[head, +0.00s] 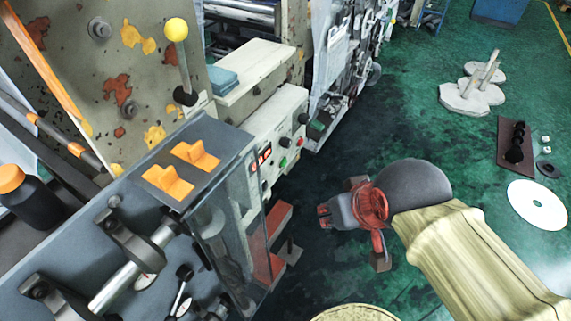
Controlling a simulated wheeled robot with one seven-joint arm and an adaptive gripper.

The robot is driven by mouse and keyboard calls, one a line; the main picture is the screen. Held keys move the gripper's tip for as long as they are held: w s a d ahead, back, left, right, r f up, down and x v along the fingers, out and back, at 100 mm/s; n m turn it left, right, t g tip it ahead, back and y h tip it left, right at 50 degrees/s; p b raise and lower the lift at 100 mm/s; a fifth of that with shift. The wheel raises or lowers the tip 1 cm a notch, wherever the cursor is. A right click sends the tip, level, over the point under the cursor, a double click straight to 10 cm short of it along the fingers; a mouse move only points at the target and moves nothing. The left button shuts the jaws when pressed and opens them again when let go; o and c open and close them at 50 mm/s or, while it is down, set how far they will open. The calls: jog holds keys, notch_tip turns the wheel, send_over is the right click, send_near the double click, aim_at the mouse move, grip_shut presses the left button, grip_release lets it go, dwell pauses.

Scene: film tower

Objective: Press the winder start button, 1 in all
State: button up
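A pale control panel (276,142) stands on the side of the machine, left of centre. It has a lit red display (264,156), a green button (283,162), and further small red and dark buttons or knobs near it. No label is readable, so I cannot tell which one is the winder start button. My gripper (325,216) is right of and nearer than the panel in the picture, apart from it, over the green floor. It points left. Its fingers are small and seen at an angle, so their opening is unclear. Nothing shows held in it.
A grey cabinet (110,215) with orange clips (195,155) stands at left, beside a dark bottle (35,200). A yellow-knobbed lever (175,30) rises behind. Red steps (280,215) jut out below the panel. Discs and a spindle stand (515,150) lie at right; floor between is clear.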

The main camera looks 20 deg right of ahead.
grip_shut()
dwell(1.4)
